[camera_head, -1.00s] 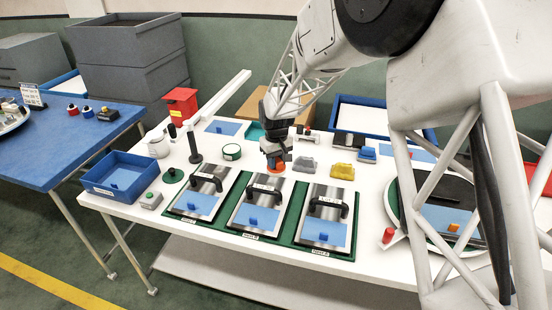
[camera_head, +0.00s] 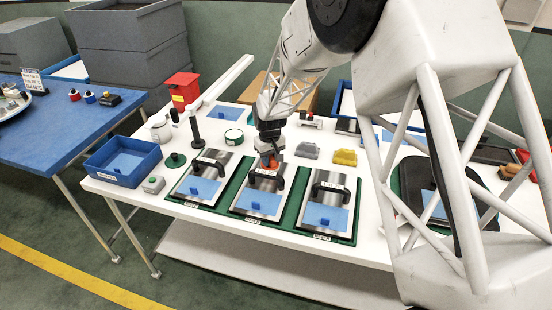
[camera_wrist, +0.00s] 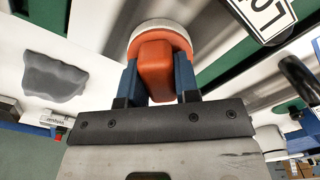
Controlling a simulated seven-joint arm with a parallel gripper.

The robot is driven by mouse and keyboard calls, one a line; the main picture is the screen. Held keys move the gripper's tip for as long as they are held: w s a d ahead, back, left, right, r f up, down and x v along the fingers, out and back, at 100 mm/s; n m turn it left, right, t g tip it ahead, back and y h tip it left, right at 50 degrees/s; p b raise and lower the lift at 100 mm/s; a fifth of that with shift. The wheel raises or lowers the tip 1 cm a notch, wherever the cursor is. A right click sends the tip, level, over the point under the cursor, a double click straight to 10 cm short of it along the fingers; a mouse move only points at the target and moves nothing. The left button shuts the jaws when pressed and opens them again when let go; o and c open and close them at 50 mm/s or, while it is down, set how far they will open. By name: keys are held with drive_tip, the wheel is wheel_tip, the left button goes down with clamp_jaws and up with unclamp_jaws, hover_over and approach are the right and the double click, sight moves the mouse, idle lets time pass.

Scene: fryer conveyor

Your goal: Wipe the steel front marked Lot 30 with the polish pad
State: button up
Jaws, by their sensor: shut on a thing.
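My gripper (camera_head: 266,154) is shut on an orange-red block with a round white pad under it, the polish pad (camera_wrist: 158,52). Both blue fingers grip the block's sides in the wrist view. In the head view the gripper and pad are at the far end of the middle steel front (camera_head: 249,178). I cannot tell whether the pad touches the steel. A white label starting "LOT" (camera_wrist: 264,14) lies beside the pad in the wrist view; its number is cut off. Similar steel fronts stand at left (camera_head: 181,187) and right (camera_head: 346,188), each with a black handle and blue patch.
Grey (camera_head: 307,151) and yellow (camera_head: 344,157) blocks lie right of my gripper. A dark post (camera_head: 195,128) and a green-rimmed round tin (camera_head: 233,137) stand to the left. A blue bin (camera_head: 122,167) is at the table's left end. The black handles rise above the fronts.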

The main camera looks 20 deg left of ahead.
drive_tip(key=shift+a, duration=1.15)
drive_tip(key=shift+a+f, duration=0.1)
drive_tip(key=shift+a, duration=0.15)
drive_tip(key=shift+a+r, duration=0.2)
drive_tip(key=shift+a, duration=0.4)
drive_tip(key=shift+a+f, duration=0.1)
drive_tip(key=shift+d, duration=3.65)
wheel_tip(320, 180, up, 8)
